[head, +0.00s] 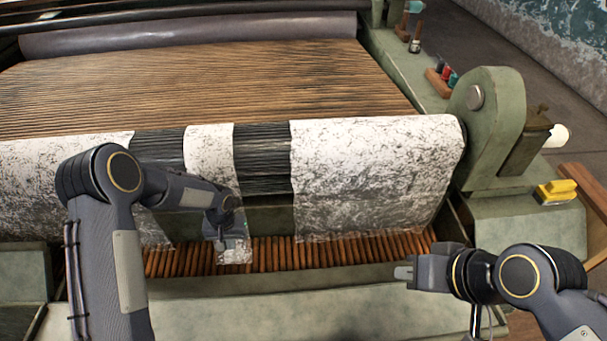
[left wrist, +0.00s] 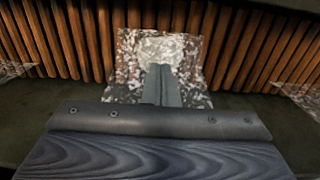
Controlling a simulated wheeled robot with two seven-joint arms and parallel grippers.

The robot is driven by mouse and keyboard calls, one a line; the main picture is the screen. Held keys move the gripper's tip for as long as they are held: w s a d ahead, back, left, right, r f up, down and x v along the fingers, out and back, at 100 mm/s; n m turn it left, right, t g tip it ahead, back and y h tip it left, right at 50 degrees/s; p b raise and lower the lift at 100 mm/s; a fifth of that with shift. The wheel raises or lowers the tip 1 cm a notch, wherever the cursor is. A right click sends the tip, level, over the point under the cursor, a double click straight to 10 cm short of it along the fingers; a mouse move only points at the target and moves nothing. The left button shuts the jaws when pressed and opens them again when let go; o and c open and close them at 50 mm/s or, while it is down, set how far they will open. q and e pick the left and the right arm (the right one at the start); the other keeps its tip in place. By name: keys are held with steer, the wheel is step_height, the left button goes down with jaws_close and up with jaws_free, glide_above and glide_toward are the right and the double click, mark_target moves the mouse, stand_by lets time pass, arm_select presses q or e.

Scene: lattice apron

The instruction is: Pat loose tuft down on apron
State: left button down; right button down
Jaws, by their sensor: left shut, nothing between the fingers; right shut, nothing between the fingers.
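The lattice apron (head: 300,252) is a row of brown wooden slats below the roller. It also shows across the top of the left wrist view (left wrist: 75,40). A whitish, speckled loose tuft (head: 236,257) lies at the slats; it shows in the left wrist view (left wrist: 125,75) too. My left gripper (head: 222,246) is shut and empty. Its fingertips (left wrist: 160,68) overlap the tuft; whether they touch it I cannot tell. They hide part of the tuft. My right gripper (head: 402,273) is shut and empty, over the green front ledge, right of the tuft.
White fibre sheets (head: 370,175) hang over a dark roller (head: 262,160) above the slats. A green front ledge (head: 330,285) runs below them. A green side frame (head: 500,120) and a yellow-topped brush-like object (head: 557,190) stand at right.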

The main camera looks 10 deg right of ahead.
arm_select(q)
step_height(320, 180, up, 7)
steer(key=p, duration=0.3)
steer(key=shift+f, duration=0.2)
stand_by(0.4)
steer(key=s+a+r+n+t+h+p, duration=0.1)
steer(key=s+a+r+p, duration=0.15)
steer(key=r, duration=0.65)
steer(key=s+a+r+p, duration=0.2)
steer(key=s+r, duration=0.2)
steer(key=r, duration=0.5)
steer(key=s+a+r+n+t+h+p, duration=0.1)
steer(key=s+a+r+p, duration=0.15)
steer(key=r, duration=0.65)
steer(key=s+r+t+h+p, duration=0.1)
steer(key=s+r+p, duration=0.1)
steer(key=s+r, duration=0.3)
steer(key=s+d+r+t+p, duration=0.1)
steer(key=s+r, duration=0.5)
steer(key=s, duration=0.8)
steer(key=shift+t+h+p, duration=0.4)
steer(key=shift+t+p, duration=0.2)
steer(key=shift+t, duration=0.2)
